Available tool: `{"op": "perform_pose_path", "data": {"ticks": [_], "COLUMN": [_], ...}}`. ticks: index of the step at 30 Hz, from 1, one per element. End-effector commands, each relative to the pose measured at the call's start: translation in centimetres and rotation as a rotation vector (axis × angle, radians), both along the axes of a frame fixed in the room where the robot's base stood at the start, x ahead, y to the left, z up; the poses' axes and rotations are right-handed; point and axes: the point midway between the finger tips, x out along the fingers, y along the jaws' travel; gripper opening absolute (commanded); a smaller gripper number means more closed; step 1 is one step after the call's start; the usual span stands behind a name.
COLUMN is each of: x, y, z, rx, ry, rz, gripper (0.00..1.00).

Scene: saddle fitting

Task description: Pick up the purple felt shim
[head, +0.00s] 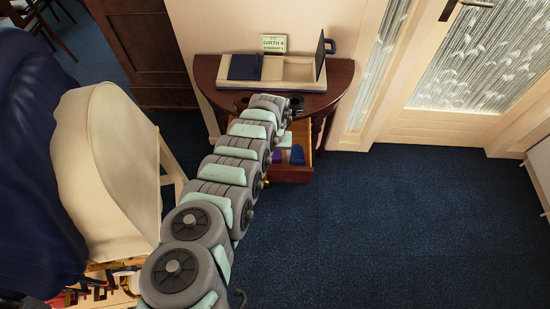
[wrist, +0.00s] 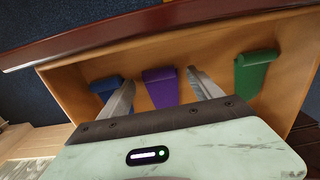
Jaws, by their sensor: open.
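The purple felt shim (wrist: 161,90) lies in the open drawer (wrist: 215,60) in the wrist view, between a blue shim (wrist: 103,87) on the left and a green shim (wrist: 256,70) on the right. My gripper (wrist: 161,78) is open, with one finger on each side of the purple shim in the picture. The left finger overlaps the blue shim in view. I cannot tell how far the fingers are above the drawer floor, and no contact shows. In the head view the purple shim (head: 278,155) shows small beside a blue one (head: 297,155); my arm hides the gripper.
The drawer is pulled out beneath a dark half-round table (head: 340,80). A cream tray (head: 297,71) with blue parts and a small sign (head: 274,44) stand on top. A cream saddle form (head: 105,160) is at the left. Carpet at right is clear.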

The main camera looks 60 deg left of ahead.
Motion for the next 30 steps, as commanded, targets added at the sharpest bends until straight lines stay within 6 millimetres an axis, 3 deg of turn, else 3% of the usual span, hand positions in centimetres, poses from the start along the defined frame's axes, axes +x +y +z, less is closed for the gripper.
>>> {"op": "perform_pose_path", "data": {"ticks": [9,30], "x": [0.04,0.04], "y": [0.08,0.05], "z": [-0.49,-0.52], "rx": [0.002,0.001], "ry": [0.0,0.0], "rz": [-0.002,-0.001], "gripper": [0.73,0.16]}}
